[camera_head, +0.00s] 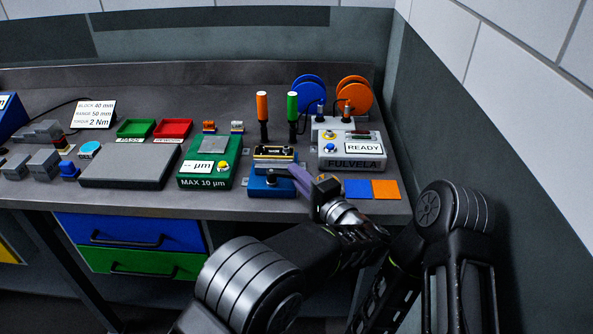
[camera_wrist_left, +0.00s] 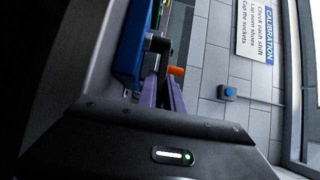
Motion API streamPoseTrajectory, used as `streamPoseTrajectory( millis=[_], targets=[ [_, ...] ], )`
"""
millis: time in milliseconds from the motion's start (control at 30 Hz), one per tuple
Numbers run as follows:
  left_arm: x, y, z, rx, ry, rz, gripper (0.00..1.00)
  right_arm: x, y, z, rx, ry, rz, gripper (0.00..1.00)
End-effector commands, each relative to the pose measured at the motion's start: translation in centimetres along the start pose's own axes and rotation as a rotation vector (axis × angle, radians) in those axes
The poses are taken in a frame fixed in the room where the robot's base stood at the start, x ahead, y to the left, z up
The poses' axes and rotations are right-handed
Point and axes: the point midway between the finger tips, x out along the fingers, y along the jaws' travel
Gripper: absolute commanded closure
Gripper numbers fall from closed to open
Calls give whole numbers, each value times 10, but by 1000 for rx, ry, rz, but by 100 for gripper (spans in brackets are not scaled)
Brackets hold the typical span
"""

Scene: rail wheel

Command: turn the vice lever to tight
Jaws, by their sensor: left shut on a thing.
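The blue vice (camera_head: 272,187) sits at the front edge of the grey bench, with a block between its jaws on top. It shows at the upper left in the left wrist view (camera_wrist_left: 130,45). My left gripper (camera_head: 290,174) reaches the vice's front right side with its purple fingers. The vice lever (camera_wrist_left: 177,70), with an orange end, shows at the fingers in the left wrist view, and the gripper is shut on it. A dark round hub (camera_wrist_left: 157,43) is beside it. The fingers hide much of the lever in the head view. My right gripper is out of view.
A green gauge box (camera_head: 208,170) stands left of the vice and the grey FULVELA unit (camera_head: 350,150) right of it. Orange and green handled tools (camera_head: 262,112) stand behind. Blue and orange squares (camera_head: 385,189) lie at front right. A wall closes the right side.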

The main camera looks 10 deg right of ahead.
Motion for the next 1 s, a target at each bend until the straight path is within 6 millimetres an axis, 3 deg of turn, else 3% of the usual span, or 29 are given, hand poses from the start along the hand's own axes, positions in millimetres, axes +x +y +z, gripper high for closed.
streamPoseTrajectory(
  millis=[533, 567, 800, 1000],
  targets=[
    [-3, 1, -3, -1, -24, 3, 100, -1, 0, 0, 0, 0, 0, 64],
    [-3, 1, -3, -1, -23, 3, 87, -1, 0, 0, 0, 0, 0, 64],
    [-2, 0, -2, -1, -26, 2, 67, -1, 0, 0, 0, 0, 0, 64],
    [-1, 0, -1, 0, -28, 1, 67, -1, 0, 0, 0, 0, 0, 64]
  ],
)
